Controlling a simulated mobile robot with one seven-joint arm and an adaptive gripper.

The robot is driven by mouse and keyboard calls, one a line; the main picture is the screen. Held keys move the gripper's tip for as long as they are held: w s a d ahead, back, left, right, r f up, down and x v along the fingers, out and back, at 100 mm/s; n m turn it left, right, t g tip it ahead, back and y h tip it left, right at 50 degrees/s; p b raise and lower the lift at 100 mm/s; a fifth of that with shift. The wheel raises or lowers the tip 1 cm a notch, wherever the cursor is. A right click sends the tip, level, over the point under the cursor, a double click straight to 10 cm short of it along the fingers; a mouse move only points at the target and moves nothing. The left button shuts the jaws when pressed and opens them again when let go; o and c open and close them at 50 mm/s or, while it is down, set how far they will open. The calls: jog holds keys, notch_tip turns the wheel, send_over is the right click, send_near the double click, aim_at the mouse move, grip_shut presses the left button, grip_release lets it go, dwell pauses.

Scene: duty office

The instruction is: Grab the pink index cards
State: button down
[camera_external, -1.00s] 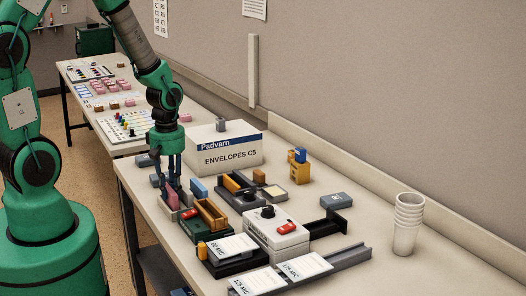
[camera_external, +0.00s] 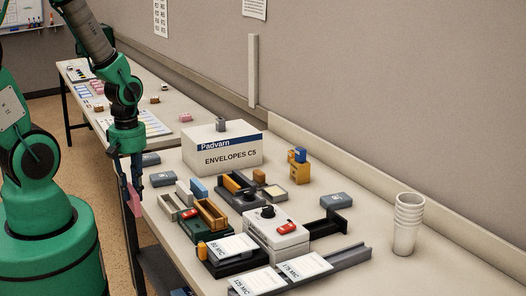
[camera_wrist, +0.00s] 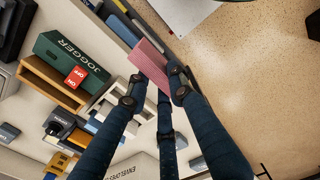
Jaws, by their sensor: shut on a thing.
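The pink index cards (camera_external: 135,204) are a thin pink stack, held upright between the fingers of my gripper (camera_external: 136,188). They hang just off the left edge of the near table (camera_external: 390,270), partly covered by the fingers. In the wrist view the cards (camera_wrist: 148,58) stick out past the fingertips of my gripper (camera_wrist: 158,82), with floor to the right and table to the left. The fingers are shut on them.
An open pale holder (camera_external: 173,206) and a wooden tray (camera_external: 210,214) stand near the table's left edge. A white envelope box (camera_external: 222,155), a white switch box (camera_external: 276,236) and stacked cups (camera_external: 407,225) stand farther right. Open floor lies left of the table.

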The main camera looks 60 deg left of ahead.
jog(key=shift+s+d+r, duration=0.1)
jog(key=shift+s+d, duration=0.15)
jog(key=shift+s, duration=0.55)
jog(key=shift+s+d+r, duration=0.1)
jog(key=shift+s+d, duration=0.1)
jog(key=shift+s, duration=0.6)
